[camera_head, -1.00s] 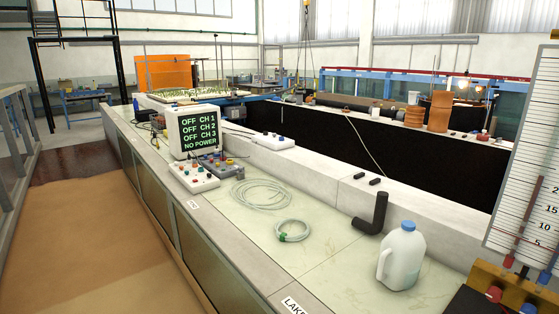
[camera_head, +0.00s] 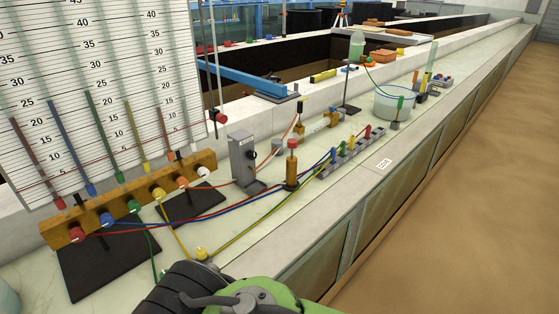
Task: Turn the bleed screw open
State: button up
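I cannot tell for sure which part is the bleed screw. A brass manifold block (camera_head: 130,196) with several coloured knobs stands on the bench below a striped manometer board (camera_head: 85,95). A small brass fitting with a yellow top (camera_head: 202,254) lies on the bench in front of it, on a yellow tube. My gripper is not in view.
Red, blue, yellow and green tubes cross the bench top, several leading to a row of coloured valves (camera_head: 350,146). A clear tub (camera_head: 394,103) and a stand with a bottle (camera_head: 356,48) are farther back. The sandy floor (camera_head: 460,220) at right is clear.

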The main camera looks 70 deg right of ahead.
aim_at(250, 155)
jog(key=z, duration=1.95)
